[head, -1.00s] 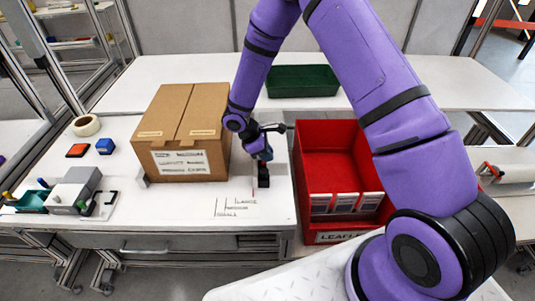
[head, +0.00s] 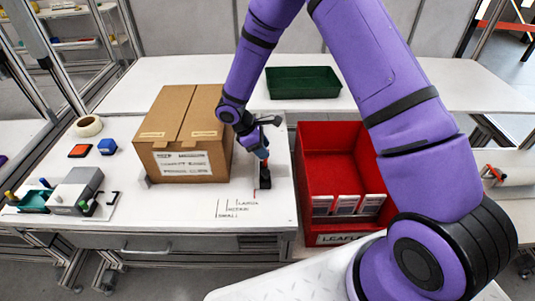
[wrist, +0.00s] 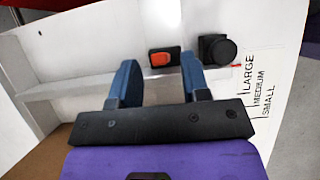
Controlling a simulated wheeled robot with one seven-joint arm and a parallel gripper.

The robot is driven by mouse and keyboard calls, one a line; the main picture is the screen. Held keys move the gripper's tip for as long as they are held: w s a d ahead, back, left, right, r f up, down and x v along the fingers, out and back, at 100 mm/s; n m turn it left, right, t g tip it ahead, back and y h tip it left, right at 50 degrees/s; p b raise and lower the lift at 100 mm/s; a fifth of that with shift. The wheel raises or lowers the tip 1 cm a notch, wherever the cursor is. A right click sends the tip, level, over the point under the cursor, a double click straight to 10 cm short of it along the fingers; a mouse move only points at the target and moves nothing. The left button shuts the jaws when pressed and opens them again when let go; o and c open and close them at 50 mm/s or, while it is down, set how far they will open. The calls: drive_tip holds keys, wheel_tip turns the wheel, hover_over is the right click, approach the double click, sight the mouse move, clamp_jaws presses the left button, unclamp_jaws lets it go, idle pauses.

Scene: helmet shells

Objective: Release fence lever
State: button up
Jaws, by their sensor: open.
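The fence lever, a black piece with an orange top (wrist: 164,58), shows in the wrist view between and just beyond my fingertips. A round black knob on a block (wrist: 217,49) stands to its right, with a small red pointer (wrist: 237,66) beside it; the block also shows in the head view (head: 265,180). A pale grey fence bar (wrist: 70,86) runs left from the lever. My gripper (wrist: 159,63) has its two blue fingers apart and nothing held between them. In the head view my gripper (head: 261,153) is above the black block; the lever is hidden there.
A cardboard box (head: 180,135) stands close left of my gripper. A red bin (head: 312,165) with white cards is to the right. Marks reading large, medium and small (wrist: 257,90) are on the table. A green tray (head: 303,83) lies behind.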

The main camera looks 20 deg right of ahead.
drive_tip(key=v, duration=0.7)
idle(0.3)
drive_tip(key=s+d+r+m+t+y, duration=0.1)
drive_tip(key=s+d+r+m, duration=0.15)
drive_tip(key=r, duration=0.55)
drive_tip(key=s+d+r+m, duration=0.2)
drive_tip(key=s+d+r, duration=0.15)
drive_tip(key=r, duration=0.45)
drive_tip(key=s+d+r+m+t+y, duration=0.1)
drive_tip(key=s+d+r+m, duration=0.25)
drive_tip(key=r, duration=0.55)
drive_tip(key=s+d+r+m+t+y, duration=0.1)
drive_tip(key=s+d+r+m+t, duration=0.1)
drive_tip(key=s, duration=0.9)
drive_tip(key=s+d+r+m+t+y, duration=0.2)
drive_tip(key=s+r, duration=0.5)
drive_tip(key=s, duration=0.4)
drive_tip(key=shift+m+t+y, duration=0.3)
drive_tip(key=shift+m+t, duration=0.3)
drive_tip(key=shift+m, duration=0.6)
